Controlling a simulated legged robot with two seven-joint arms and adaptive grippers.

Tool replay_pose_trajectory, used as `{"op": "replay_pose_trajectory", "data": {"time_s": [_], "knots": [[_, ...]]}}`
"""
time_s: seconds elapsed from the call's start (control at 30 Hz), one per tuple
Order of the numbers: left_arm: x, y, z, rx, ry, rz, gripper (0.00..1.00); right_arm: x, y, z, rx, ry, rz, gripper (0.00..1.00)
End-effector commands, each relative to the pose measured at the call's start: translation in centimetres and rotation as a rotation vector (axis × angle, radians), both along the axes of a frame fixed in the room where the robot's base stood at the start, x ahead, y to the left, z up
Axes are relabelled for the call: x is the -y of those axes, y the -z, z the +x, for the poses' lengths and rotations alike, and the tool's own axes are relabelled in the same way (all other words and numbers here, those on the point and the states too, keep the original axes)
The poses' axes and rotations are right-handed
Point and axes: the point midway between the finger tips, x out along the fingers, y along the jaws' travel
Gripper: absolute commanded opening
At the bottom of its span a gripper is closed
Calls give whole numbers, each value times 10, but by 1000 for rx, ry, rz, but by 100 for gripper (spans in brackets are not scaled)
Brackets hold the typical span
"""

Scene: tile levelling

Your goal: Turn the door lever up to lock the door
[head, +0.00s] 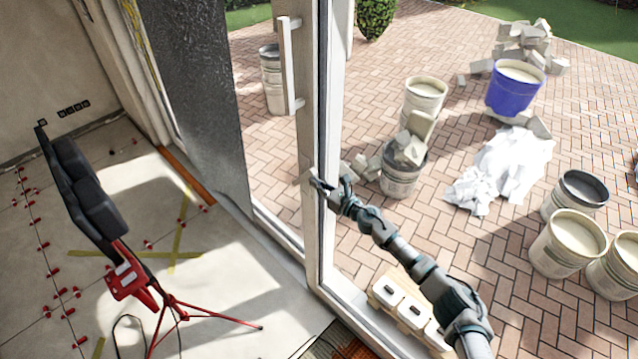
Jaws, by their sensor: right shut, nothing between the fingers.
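The white-framed glass door (307,130) stands in the middle of the head view. My right gripper (318,184) is shut and empty, its fingertips at the door's edge at mid-height. A small pale part (308,176) on the frame just beside the fingertips may be the door lever. The gripper partly covers this spot, so I cannot tell the lever's angle or whether the fingers touch it. A long upright white pull handle (288,65) is fixed higher on the door. My left gripper is not in view.
A red tripod work light (125,280) stands on the tiled floor at left. Outside on the brick paving are several buckets, one a blue bucket (514,90), a white crumpled sheet (500,168) and rubble (522,42). Pale blocks (388,292) lie below my right arm.

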Motion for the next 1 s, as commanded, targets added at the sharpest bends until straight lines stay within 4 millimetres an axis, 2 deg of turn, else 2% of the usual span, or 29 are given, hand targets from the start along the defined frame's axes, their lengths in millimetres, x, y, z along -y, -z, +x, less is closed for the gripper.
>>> {"op": "replay_pose_trajectory", "data": {"time_s": [0.03, 0.1, 0.4, 1.0], "knots": [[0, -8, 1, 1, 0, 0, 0, -3, -10, 2, 2, -1, 2, 0], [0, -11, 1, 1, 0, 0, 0, -7, -16, 6, 3, -2, 3, 0], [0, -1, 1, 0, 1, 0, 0, -25, -34, 24, 4, -2, 1, 0], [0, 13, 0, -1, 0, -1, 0, -44, -49, 43, 4, -1, 1, 0]]}}
